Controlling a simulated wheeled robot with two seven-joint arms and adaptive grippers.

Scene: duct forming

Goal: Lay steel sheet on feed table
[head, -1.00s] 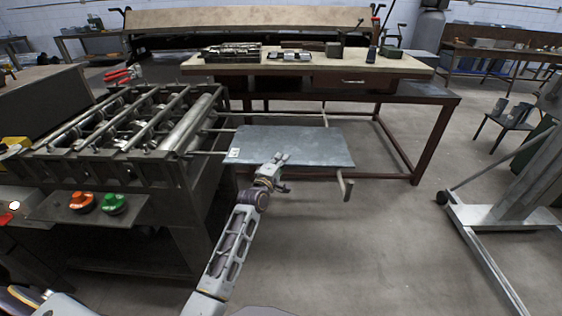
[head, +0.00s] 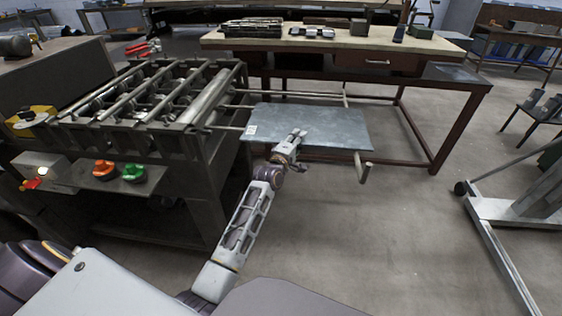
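The steel sheet (head: 338,125) is a flat grey plate with a small white label at its left corner. It lies level beside the roller machine (head: 150,100), over the rods of the feed table (head: 232,106). Most of the support under it is hidden. My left gripper (head: 298,136) is at the sheet's near edge, left of its middle, with fingers overlapping the top face in the picture. Whether the fingers are closed on the edge or only beside it is too small to tell. My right gripper is out of view.
Orange (head: 103,170) and green (head: 133,172) buttons sit on the machine's front panel. A workbench (head: 420,50) with tools stands behind the sheet. A grey wheeled stand (head: 492,208) is at the right. The floor between is clear.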

